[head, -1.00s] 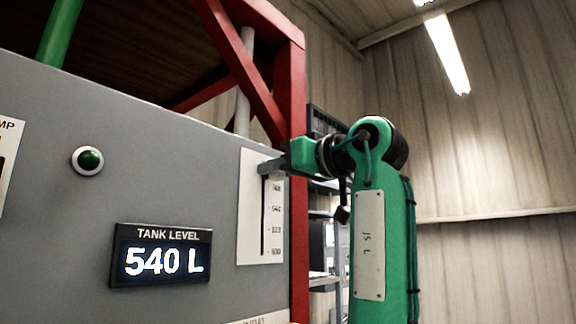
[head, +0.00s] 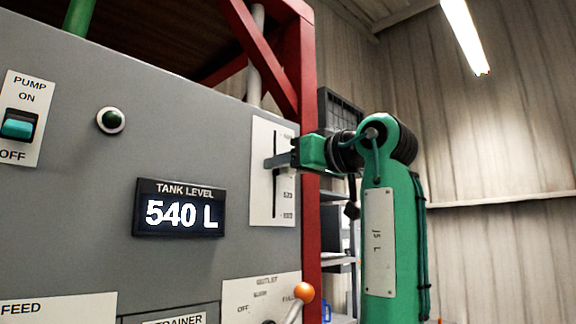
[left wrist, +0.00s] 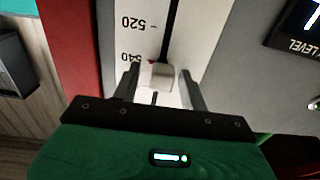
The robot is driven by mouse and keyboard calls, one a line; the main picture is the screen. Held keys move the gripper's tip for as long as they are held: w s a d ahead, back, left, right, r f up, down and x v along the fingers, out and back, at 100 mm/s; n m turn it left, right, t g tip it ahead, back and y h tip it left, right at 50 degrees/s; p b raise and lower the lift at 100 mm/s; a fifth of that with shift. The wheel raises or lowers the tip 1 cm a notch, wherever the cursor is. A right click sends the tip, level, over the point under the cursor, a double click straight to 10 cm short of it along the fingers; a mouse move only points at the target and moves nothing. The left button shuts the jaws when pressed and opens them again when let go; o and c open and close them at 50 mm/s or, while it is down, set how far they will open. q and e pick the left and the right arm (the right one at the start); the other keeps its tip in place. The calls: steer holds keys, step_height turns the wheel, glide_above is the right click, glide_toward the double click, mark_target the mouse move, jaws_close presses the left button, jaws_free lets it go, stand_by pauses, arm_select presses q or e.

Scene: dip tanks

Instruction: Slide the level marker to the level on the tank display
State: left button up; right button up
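The tank display (head: 180,208) reads TANK LEVEL 540 L. The white level scale (head: 262,205) with its dark vertical slot is on the grey panel, right of the display. The level marker (left wrist: 161,76) is a pale block with a red pointer, on the slot. In the left wrist view, which shows the scale upside down, the pointer is at about the 540 label. My left gripper (head: 279,161) is at mid-scale; its fingers (left wrist: 160,84) stand either side of the marker with visible gaps. In the head view it hides the marker. My right gripper is out of view.
An orange-knobbed outlet lever (head: 304,292) sticks out below the scale. A red frame post (head: 311,240) runs along the panel's right edge.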

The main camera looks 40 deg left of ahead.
arm_select(q)
steer(key=shift+d, duration=0.15)
steer(key=s+d+b, duration=0.1)
steer(key=d+b, duration=0.3)
steer(key=d, duration=0.9)
steer(key=shift+d+b, duration=0.25)
steer(key=shift+b, duration=0.05)
